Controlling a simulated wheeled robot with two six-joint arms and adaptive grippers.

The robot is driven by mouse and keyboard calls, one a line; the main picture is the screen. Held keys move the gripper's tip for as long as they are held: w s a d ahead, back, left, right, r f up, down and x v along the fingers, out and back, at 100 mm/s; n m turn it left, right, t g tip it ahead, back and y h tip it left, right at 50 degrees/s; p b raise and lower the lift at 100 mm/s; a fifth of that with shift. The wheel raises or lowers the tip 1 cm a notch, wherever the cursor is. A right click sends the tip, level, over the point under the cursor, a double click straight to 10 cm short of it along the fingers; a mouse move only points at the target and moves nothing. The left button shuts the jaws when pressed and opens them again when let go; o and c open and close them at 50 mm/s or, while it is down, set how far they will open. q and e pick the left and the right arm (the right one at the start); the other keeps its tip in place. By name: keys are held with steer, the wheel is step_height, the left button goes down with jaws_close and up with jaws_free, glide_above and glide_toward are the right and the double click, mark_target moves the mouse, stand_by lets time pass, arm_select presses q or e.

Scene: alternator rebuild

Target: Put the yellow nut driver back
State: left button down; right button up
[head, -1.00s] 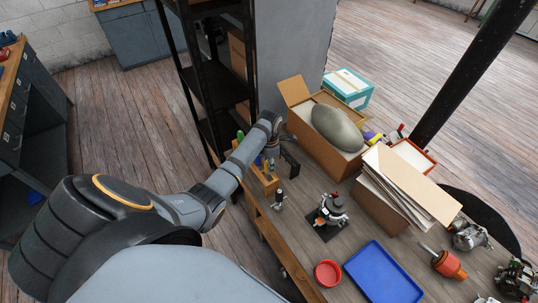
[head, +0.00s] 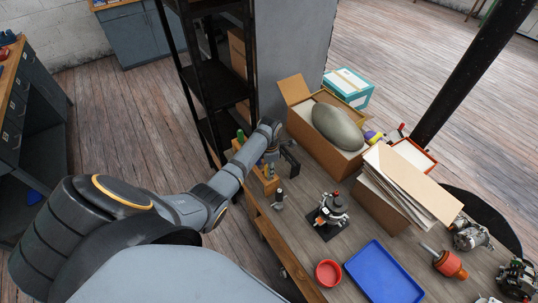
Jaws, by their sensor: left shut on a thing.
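My left gripper (head: 284,158) is over the far left of the workbench, just beside and above a small wooden tool rack (head: 267,184). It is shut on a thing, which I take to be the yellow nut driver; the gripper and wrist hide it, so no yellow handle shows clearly. A green tool handle (head: 241,136) and a blue one show at the rack, partly covered by my arm. I cannot tell whether the held tool touches the rack. My right gripper is out of view.
An open cardboard box (head: 297,92) with a grey rounded object (head: 338,127) stands right of the gripper. A small dark-and-silver part (head: 278,199) and an alternator piece (head: 329,212) stand nearer. A blue tray (head: 384,274) and red dish (head: 328,273) lie in front. A black shelf (head: 219,84) rises behind.

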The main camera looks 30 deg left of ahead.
arm_select(q)
steer(key=c, duration=1)
jaws_free()
step_height(320, 180, up, 12)
step_height(320, 180, up, 4)
steer(key=shift+r+p, duration=0.1)
steer(key=shift+p, duration=0.55)
